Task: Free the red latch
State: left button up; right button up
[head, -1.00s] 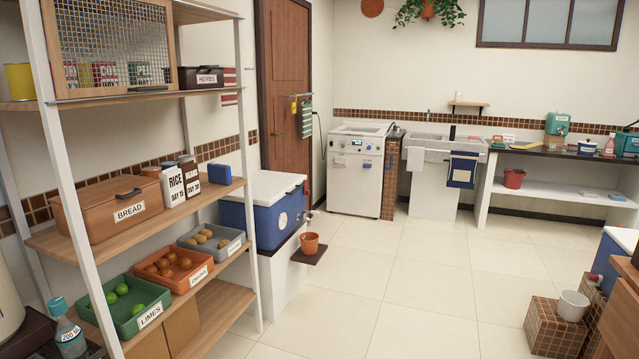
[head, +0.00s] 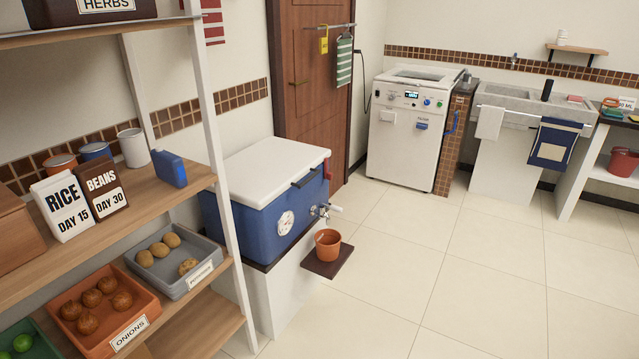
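No part that I can clearly make out as a red latch shows. A small red piece (head: 328,168) sits at the right end of the blue cooler (head: 240,222), just under its white lid (head: 262,172). It is too small to tell whether it is a latch. The lid lies shut on the cooler, with a black handle (head: 305,178) at its front edge. The cooler's front has a round dial (head: 286,223) and a metal tap (head: 323,211). Neither of my grippers is in view.
The cooler stands on a white plinth; a terracotta pot (head: 327,243) rests on a dark ledge (head: 328,262) below the tap. A shelf rack (head: 222,170) with food bins stands at the left. A white washing machine (head: 405,130) stands behind. The tiled floor (head: 400,270) is clear.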

aim_at(329, 176)
jog(key=i+l, duration=0.2)
jog(key=i, duration=0.2)
jog(key=i+l+z, duration=0.55)
jog(key=i+z, duration=0.25)
jog(key=i, duration=0.25)
jog(key=i+l+z, duration=0.1)
jog(key=i, duration=0.7)
jog(key=i+l, duration=0.15)
jog(key=i, duration=0.6)
jog(key=i+l+u, duration=0.1)
jog(key=i+u, duration=0.3)
jog(key=i+l+u, duration=0.15)
jog(key=u, duration=0.3)
jog(key=i+l+u, duration=0.5)
jog(key=l+u, duration=0.15)
jog(key=u, duration=0.2)
